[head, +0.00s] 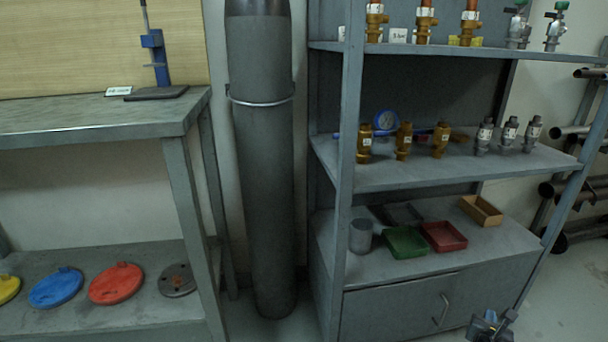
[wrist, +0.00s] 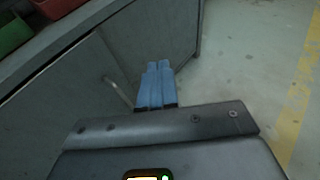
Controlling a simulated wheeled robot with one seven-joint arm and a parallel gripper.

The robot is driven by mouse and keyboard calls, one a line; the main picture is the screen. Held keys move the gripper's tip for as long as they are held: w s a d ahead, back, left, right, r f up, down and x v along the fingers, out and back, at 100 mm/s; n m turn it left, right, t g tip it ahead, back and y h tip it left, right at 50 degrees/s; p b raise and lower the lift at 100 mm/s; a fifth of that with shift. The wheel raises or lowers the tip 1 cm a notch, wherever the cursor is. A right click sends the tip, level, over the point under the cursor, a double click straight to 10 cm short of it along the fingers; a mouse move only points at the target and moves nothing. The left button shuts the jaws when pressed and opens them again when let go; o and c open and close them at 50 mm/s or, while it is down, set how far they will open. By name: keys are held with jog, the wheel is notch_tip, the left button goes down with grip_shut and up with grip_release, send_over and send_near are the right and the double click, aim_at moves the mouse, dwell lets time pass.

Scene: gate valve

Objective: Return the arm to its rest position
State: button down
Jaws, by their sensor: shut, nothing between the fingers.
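My gripper (head: 490,326) shows at the bottom right of the head view, in front of the lower drawer of the grey shelf unit. In the wrist view its two blue fingers (wrist: 156,84) lie side by side, shut, with nothing between them. They point towards the grey cabinet front and the floor. Most of my arm is out of the head view.
The shelf unit (head: 450,178) holds several brass and grey valves. A green tray (head: 405,242) and red tray (head: 444,236) sit on its lower shelf. A workbench (head: 100,118) stands left, beside a tall grey cylinder (head: 262,160). The floor (wrist: 235,70) on the right is clear.

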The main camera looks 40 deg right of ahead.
jog(key=a+r+m+t+y, duration=0.2)
jog(key=a+m+t+y, duration=0.15)
jog(key=a, duration=0.85)
jog(key=a+r+m+t+y, duration=0.2)
jog(key=a+m+t, duration=0.15)
jog(key=a, duration=0.95)
jog(key=s+a+r+m+t+y, duration=0.25)
jog(key=a+r, duration=0.35)
jog(key=a, duration=0.3)
jog(key=s+a+r+m+t+y, duration=0.1)
jog(key=a+r+m+y, duration=0.3)
jog(key=a, duration=0.5)
jog(key=s+a+r+m+t+y, duration=0.1)
jog(key=s+a+r+m, duration=0.1)
jog(key=a+r+m, duration=0.3)
jog(key=s+a+r+m+y, duration=0.1)
jog(key=s+a+r+m, duration=0.1)
jog(key=r, duration=0.6)
notch_tip(320, 180, up, 25)
jog(key=p, duration=2.4)
jog(key=shift+a+p, duration=0.3)
jog(key=shift+p, duration=0.05)
jog(key=shift+f, duration=0.1)
